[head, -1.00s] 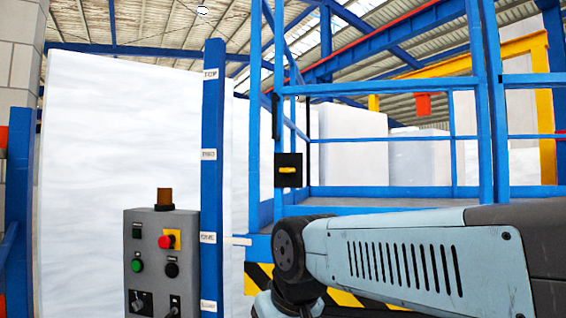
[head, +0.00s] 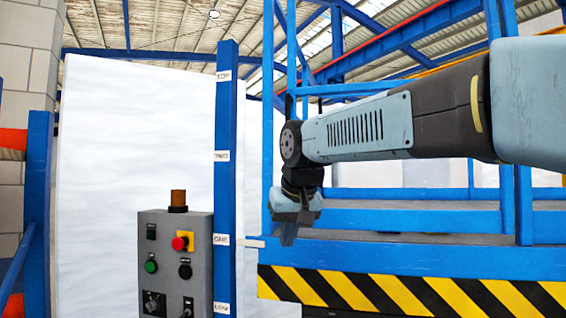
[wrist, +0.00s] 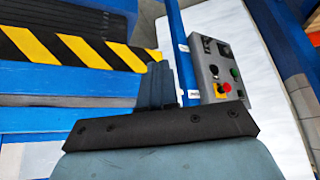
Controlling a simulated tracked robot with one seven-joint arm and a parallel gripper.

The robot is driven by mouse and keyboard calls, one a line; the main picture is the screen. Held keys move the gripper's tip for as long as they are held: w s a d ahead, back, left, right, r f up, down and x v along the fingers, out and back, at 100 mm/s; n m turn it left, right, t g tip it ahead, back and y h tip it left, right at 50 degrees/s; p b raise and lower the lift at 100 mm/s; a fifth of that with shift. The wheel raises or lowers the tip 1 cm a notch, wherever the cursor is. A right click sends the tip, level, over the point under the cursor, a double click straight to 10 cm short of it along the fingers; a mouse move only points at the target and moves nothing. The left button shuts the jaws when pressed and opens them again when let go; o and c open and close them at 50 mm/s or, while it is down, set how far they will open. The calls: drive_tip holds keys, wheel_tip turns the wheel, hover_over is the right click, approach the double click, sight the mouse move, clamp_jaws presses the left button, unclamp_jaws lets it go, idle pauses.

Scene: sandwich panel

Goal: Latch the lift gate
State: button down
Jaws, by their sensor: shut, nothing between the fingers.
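The blue lift (head: 400,255) stands at the right in the head view, with upright posts, rails and a black-and-yellow striped edge (head: 340,288). A blue post and rails (head: 267,120) at its left end look like part of the gate, but I cannot tell whether the gate is closed. The black latch box with its yellow handle is hidden behind my arm. My gripper (head: 288,236) hangs pointing down in front of the lift's left end, shut and empty. In the wrist view, its fingers (wrist: 157,85) are together beside the striped edge (wrist: 85,48).
A grey control box (head: 175,262) with red, green and black controls stands at the left, beside a blue post (head: 226,180) with level labels. It also shows in the wrist view (wrist: 215,72). A large white panel (head: 140,150) stands behind it.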

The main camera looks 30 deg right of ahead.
drive_tip(key=shift+w+d+r+m+h, duration=1.05)
drive_tip(key=shift+w+d+r, duration=0.65)
drive_tip(key=shift+w+r, duration=2.3)
drive_tip(key=shift+w+d+r+m+h, duration=0.75)
drive_tip(key=shift+w+d+r+m, duration=1.3)
drive_tip(key=shift+r, duration=3.3)
drive_tip(key=shift+w+d+r+m+h, duration=0.3)
drive_tip(key=shift+w+d+r+h, duration=0.8)
drive_tip(key=shift+w+r, duration=3.15)
drive_tip(key=shift+s+d+r, duration=0.15)
drive_tip(key=shift+s+r, duration=0.25)
drive_tip(key=s+a+f+x, duration=0.1)
drive_tip(key=f+x, duration=0.1)
drive_tip(key=x, duration=1.1)
drive_tip(key=shift+a, duration=0.4)
